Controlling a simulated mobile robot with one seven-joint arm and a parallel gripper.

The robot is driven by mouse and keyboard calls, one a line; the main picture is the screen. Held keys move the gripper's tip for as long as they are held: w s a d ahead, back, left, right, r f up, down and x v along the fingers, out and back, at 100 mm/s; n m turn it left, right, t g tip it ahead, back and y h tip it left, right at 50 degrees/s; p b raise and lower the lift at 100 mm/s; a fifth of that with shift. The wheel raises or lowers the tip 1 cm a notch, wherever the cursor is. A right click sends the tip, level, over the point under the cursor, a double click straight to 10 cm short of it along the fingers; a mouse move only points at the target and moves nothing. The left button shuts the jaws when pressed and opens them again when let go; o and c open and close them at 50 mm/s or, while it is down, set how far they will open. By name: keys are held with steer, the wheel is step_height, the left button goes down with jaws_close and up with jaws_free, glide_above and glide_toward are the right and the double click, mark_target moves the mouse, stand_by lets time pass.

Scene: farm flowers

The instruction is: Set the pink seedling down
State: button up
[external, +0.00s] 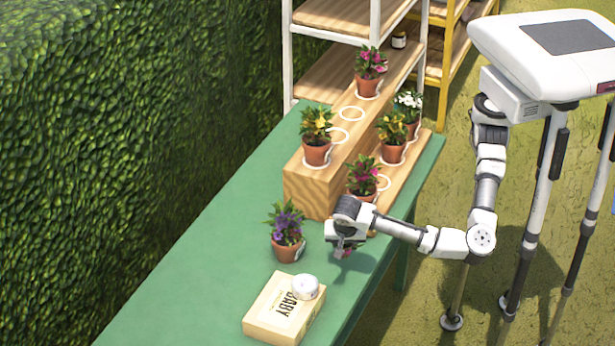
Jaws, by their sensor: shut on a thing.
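My gripper (344,247) is low over the green table, in front of the wooden stand's near end. A third pink-flowered pot (369,72) stands at the far end of the upper step.
The stepped wooden stand (305,190) has white rings, some empty, and pots with yellow (316,138) and white flowers (408,104). A purple-flowered pot (287,236) stands left of my gripper. A box (275,312) with a round white tin (305,287) lies nearer. The table's left side is clear.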

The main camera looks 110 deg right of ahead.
steer(key=shift+f, duration=1.7)
steer(key=shift+f, duration=0.15)
steer(key=o, duration=1)
steer(key=shift+r+p, duration=0.3)
steer(key=shift+p, duration=0.05)
steer(key=shift+w+a+r+b, duration=0.1)
steer(key=shift+a+r+b, duration=0.1)
steer(key=shift+r+b, duration=0.15)
steer(key=b+v, duration=0.2)
steer(key=v, duration=0.9)
